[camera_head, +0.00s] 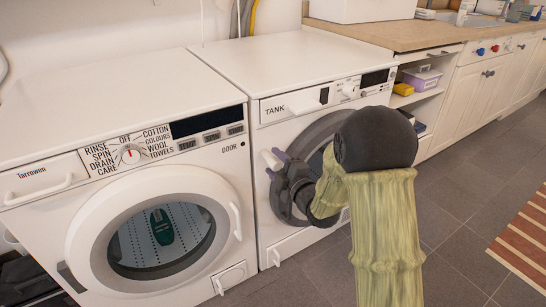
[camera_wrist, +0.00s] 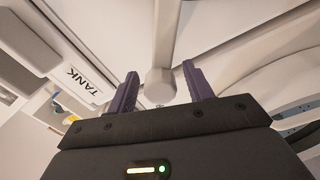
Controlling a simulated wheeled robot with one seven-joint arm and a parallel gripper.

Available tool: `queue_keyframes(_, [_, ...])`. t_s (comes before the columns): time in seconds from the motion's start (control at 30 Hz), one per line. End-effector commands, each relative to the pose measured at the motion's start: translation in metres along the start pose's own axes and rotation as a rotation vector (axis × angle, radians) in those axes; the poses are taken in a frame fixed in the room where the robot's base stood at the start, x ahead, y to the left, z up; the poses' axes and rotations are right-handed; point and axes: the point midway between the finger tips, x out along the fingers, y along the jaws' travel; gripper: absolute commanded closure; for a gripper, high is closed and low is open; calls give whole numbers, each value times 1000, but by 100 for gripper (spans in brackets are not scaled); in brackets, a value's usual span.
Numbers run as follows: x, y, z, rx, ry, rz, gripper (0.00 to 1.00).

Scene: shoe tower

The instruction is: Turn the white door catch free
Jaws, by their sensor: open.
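The white door catch (camera_wrist: 160,84) is a blunt white knob on the front of the right-hand machine, marked TANK. In the wrist view it shows between the two purple fingers of my gripper (camera_wrist: 160,70), with a gap on each side. My gripper is open and holds nothing. In the head view the catch (camera_head: 269,158) is a small pale piece at the left edge of the round door (camera_head: 312,138). My gripper (camera_head: 274,163) is right at it there, and its dark body and my arm hide much of the door.
The left machine (camera_head: 150,215) has a shut round door with a green item (camera_head: 162,226) behind its glass. A counter (camera_head: 400,32) with open shelves and a purple-lidded box (camera_head: 422,78) stands to the right. Tiled floor (camera_head: 450,225) is clear in front, with a striped rug (camera_head: 525,240) at right.

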Motion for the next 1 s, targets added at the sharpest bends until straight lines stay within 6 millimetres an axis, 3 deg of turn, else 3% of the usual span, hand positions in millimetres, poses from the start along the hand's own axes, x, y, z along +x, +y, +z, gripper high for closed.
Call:
queue_keyframes(0.13, [14, 0, 0, 1, -1, -1, 49])
queue_keyframes(0.43, [16, 0, 0, 1, -1, 0, 49])
queue_keyframes(0.7, [16, 0, 0, 1, -1, 0, 100])
queue_keyframes(1.0, [16, -2, -3, 9, 4, -3, 100])
